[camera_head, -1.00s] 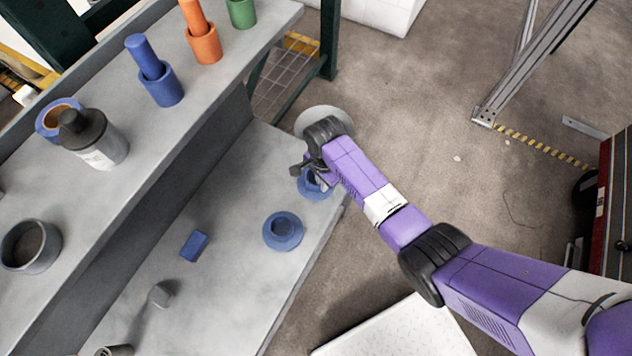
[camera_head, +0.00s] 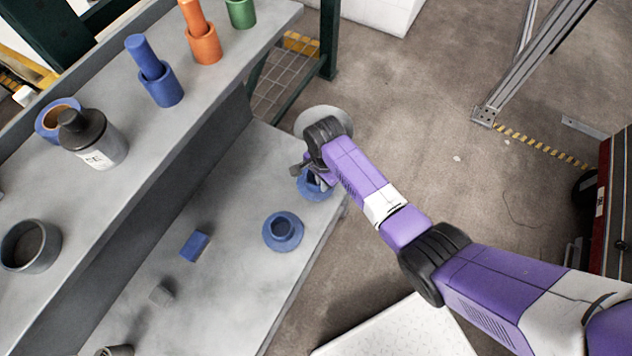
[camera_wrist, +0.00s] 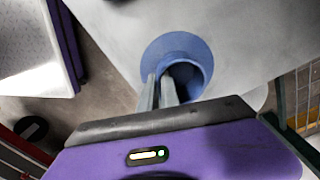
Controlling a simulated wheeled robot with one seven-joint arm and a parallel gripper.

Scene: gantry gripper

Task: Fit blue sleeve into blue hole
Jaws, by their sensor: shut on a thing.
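My gripper (camera_head: 310,178) hangs low over the far end of the lower bench shelf. In the wrist view its two thin fingers (camera_wrist: 157,93) are closed on the near left wall of a hollow blue sleeve (camera_wrist: 203,75), with one finger inside its opening. A wide, flat blue ring (camera_wrist: 160,46) surrounds the sleeve; it also shows under my gripper in the head view (camera_head: 318,193). I cannot tell how deep the sleeve sits in the ring. A second blue flanged piece (camera_head: 270,232) with a round central opening rests nearer on the shelf.
A blue block (camera_head: 194,246) and a small grey block (camera_head: 161,294) lie on the lower shelf. The upper shelf holds a blue cup with a peg (camera_head: 166,90), an orange cup (camera_head: 206,48), a green cup (camera_head: 242,14), a bottle (camera_head: 97,145) and a grey ring (camera_head: 45,262).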

